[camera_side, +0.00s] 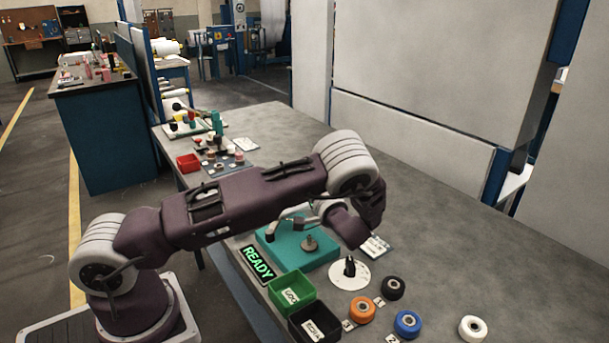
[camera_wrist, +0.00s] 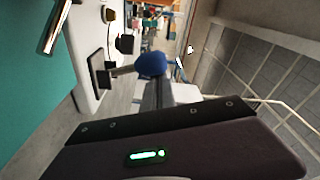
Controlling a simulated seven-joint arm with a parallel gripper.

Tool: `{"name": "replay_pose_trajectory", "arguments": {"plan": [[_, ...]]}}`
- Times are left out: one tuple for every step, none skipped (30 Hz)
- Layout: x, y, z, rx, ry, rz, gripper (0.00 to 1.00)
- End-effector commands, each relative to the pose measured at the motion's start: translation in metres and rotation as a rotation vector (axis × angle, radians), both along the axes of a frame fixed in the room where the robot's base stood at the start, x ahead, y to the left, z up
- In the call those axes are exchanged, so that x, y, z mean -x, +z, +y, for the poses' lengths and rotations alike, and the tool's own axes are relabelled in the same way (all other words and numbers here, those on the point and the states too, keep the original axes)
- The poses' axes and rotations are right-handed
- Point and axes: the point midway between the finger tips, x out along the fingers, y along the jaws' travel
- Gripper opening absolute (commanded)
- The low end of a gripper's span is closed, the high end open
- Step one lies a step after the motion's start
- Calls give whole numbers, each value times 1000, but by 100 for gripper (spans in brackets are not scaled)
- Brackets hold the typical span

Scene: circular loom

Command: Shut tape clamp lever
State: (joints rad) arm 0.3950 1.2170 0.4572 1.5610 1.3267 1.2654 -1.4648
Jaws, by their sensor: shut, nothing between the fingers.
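My gripper shows in the wrist view as narrow grey fingers (camera_wrist: 159,92) that are together with nothing between them. A round blue knob (camera_wrist: 150,64) on a short metal rod appears right at the fingertips; the rod runs left to a black block (camera_wrist: 100,72). It looks like the clamp lever, though I cannot tell whether the fingers touch it. The teal fixture (camera_side: 318,259) lies on the bench under my wrist in the side view and carries a grey peg (camera_side: 309,243). My wrist and arm hide part of the fixture and the fingertips there.
A green bin (camera_side: 291,290) and a black bin (camera_side: 315,321) stand at the bench's front edge, by a lit READY sign (camera_side: 257,264). A white round stand (camera_side: 349,274) and orange (camera_side: 362,309), blue (camera_side: 407,323) and white (camera_side: 472,328) rolls lie nearby.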

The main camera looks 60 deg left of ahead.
Motion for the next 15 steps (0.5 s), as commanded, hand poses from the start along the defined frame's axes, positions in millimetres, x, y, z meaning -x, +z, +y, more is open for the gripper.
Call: {"name": "replay_pose_trajectory", "arguments": {"plan": [[2,0,0,-1,0,0,0],[3,0,0,0,0,1,0],[4,0,0,0,-1,1,0],[5,0,0,0,-1,1,0],[6,0,0,0,-1,1,0],[6,0,0,0,-1,1,0],[7,-1,0,0,-1,2,0],[8,-1,0,0,-1,2,0],[8,-1,0,0,0,2,0],[9,-1,0,0,0,2,0],[9,-1,0,0,0,2,0],[9,-1,0,0,1,3,0],[10,-1,0,0,1,3,0],[10,-1,0,0,2,3,0],[10,-1,0,0,2,3,0]]}}
